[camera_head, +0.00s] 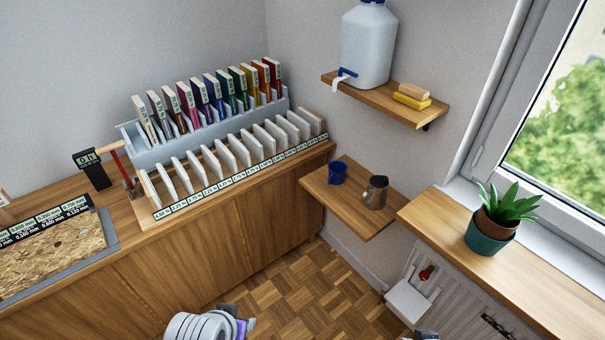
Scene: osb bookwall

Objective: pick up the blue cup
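The blue cup (337,173) stands upright on a low wooden wall shelf (345,208), near the shelf's back left. A grey-brown metal jug (376,192) stands to its right, close by but apart. My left gripper (239,322) is partly in view at the bottom edge, beyond white rings of my arm, far below and left of the cup; its fingers do not show clearly. Only a small dark tip of my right gripper (426,335) shows at the bottom edge. Neither gripper is near the cup.
A wooden sideboard (225,250) with racks of upright sample books lies to the left. A higher shelf (385,98) holds a white canister (368,45). A potted plant (492,225) stands on the windowsill at right. Parquet floor (310,285) is clear.

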